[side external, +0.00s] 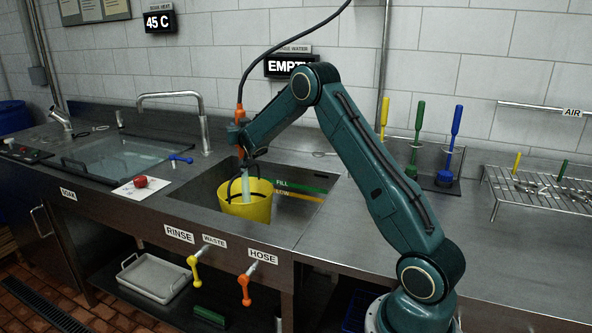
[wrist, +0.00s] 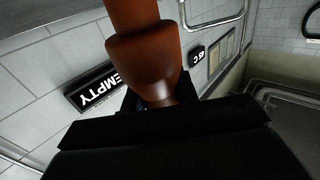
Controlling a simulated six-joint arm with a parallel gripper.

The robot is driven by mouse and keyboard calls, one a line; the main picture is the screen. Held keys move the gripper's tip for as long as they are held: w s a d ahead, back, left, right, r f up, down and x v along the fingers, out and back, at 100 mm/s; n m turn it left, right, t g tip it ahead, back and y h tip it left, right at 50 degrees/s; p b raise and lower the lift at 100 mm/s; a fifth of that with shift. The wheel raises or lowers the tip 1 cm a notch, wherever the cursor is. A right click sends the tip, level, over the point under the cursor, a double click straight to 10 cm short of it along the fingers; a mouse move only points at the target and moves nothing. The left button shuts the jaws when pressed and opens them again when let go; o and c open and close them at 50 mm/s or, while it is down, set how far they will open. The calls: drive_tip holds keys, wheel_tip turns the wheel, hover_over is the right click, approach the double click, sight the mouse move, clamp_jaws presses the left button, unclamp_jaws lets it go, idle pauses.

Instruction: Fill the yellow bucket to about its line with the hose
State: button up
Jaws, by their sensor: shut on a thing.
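The yellow bucket (side external: 248,207) stands upright in the rinse sink (side external: 287,215), its dark handle raised. My gripper (side external: 240,135) is above the bucket, shut on the orange hose nozzle (side external: 240,115). A pale, water-like stream (side external: 245,188) shows between the nozzle and the bucket's mouth. The bucket's line and the water level inside cannot be made out. In the wrist view the nozzle (wrist: 147,65) rises from between my dark jaws (wrist: 165,122). The orange hose valve handle (side external: 245,287) on the front panel hangs down at a slant.
A display (side external: 285,66) reads EMPTY, and FILL and LOW marks (side external: 300,188) line the sink wall. A yellow valve handle (side external: 193,266) sits by the RINSE and WASTE labels. A soak basin (side external: 120,158) is left, brushes (side external: 417,125) and a rack (side external: 545,190) right.

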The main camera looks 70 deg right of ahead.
drive_tip(key=shift+s+f, duration=0.2)
drive_tip(key=shift+s, duration=0.75)
drive_tip(key=shift+s+f, duration=0.2)
drive_tip(key=shift+s, duration=0.75)
idle(6.1)
